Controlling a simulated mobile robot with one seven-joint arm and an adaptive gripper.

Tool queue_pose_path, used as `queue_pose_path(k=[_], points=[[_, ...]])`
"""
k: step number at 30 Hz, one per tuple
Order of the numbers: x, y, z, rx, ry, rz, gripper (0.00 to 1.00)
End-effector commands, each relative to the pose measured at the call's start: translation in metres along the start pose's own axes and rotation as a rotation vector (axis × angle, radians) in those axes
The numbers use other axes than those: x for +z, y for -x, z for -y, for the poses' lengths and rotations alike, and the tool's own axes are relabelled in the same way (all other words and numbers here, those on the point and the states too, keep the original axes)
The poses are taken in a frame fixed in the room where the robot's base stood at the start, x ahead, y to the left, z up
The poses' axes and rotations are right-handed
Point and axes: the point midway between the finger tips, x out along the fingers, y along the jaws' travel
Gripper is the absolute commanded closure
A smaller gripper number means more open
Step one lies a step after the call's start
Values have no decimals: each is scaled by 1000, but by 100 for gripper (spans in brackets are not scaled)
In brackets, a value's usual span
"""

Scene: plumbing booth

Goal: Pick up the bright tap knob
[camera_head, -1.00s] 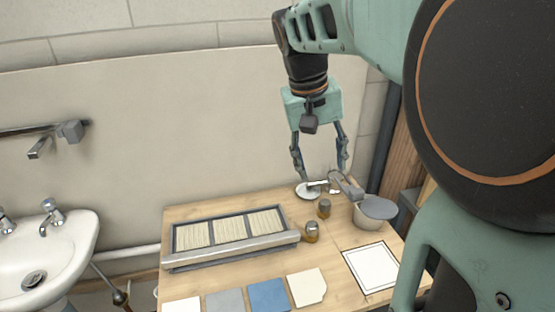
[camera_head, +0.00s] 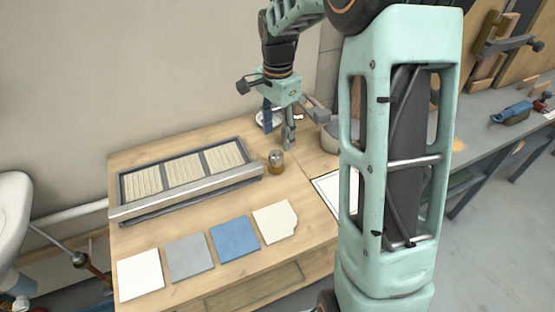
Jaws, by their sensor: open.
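My gripper (camera_head: 279,136) is open and points down over the back right of the wooden table, with its fingers apart. A pale round dish (camera_head: 263,118) lies behind the fingers and is partly covered by them. A small bright piece (camera_head: 298,117) shows just right of the fingers near the dish. It may be the tap knob, but it is too small and too covered to be sure. I cannot tell how high the fingertips are above the table.
A grey slatted tray (camera_head: 130,212) and several flat tiles (camera_head: 235,238) lie to the left and front. A pale pot (camera_head: 329,138) and a white framed sheet (camera_head: 325,186) are partly behind my arm.

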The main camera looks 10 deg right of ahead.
Motion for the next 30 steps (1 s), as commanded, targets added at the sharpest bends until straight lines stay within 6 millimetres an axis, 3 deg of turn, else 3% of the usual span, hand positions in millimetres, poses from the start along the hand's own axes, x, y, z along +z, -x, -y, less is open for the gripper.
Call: queue_pose_path(k=[3,11,21,28,30], points=[[0,-21,0,2,1,1,50],[1,-37,0,0,4,-1,50],[4,-82,2,1,3,-1,50],[4,-84,3,-1,3,-2,50],[4,-84,3,-1,3,-2,56]])
